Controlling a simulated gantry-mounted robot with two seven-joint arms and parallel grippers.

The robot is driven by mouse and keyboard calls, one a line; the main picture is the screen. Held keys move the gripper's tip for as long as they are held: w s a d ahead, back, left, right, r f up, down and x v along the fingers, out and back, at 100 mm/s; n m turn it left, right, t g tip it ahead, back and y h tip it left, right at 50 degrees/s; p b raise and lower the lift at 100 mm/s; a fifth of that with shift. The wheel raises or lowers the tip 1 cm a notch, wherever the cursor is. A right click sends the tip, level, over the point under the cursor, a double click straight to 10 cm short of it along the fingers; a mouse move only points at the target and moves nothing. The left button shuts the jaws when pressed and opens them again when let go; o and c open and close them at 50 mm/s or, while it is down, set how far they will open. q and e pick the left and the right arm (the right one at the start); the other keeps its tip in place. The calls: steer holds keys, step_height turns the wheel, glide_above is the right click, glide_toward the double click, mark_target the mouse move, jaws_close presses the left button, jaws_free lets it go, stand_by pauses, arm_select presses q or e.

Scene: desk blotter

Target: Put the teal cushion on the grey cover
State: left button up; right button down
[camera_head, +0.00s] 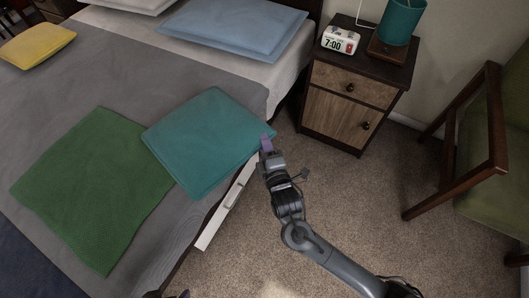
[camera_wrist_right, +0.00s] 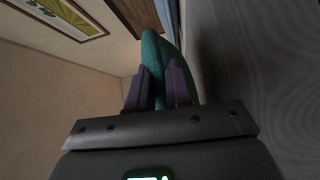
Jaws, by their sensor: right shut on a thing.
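The teal cushion (camera_head: 207,140) is square and lies flat over the right side of the grey cover (camera_head: 95,75) on the bed, its left edge overlapping the green cloth. My right gripper (camera_head: 266,143) is shut on its right corner. In the right wrist view, the cushion (camera_wrist_right: 152,48) stands between the two purple fingers (camera_wrist_right: 159,85), with the grey cover (camera_wrist_right: 265,80) close along the right. I cannot tell whether the cushion rests on the cover or hangs slightly above it. My left gripper is not in view.
A green cloth (camera_head: 85,185) lies on the cover left of the cushion. A blue pillow (camera_head: 232,28) is at the bed's head, a yellow cushion (camera_head: 37,45) at far left. A nightstand (camera_head: 345,97) with clock and lamp and a green chair (camera_head: 490,150) stand right. Carpet (camera_head: 340,200) lies between.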

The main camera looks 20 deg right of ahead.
step_height(320, 180, down, 4)
steer(key=b, duration=0.2)
steer(key=shift+b, duration=0.3)
steer(key=shift+f, duration=0.15)
steer(key=c, duration=1.5)
jaws_free()
steer(key=shift+f, duration=0.15)
steer(key=o, duration=0.5)
steer(key=shift+c, duration=0.2)
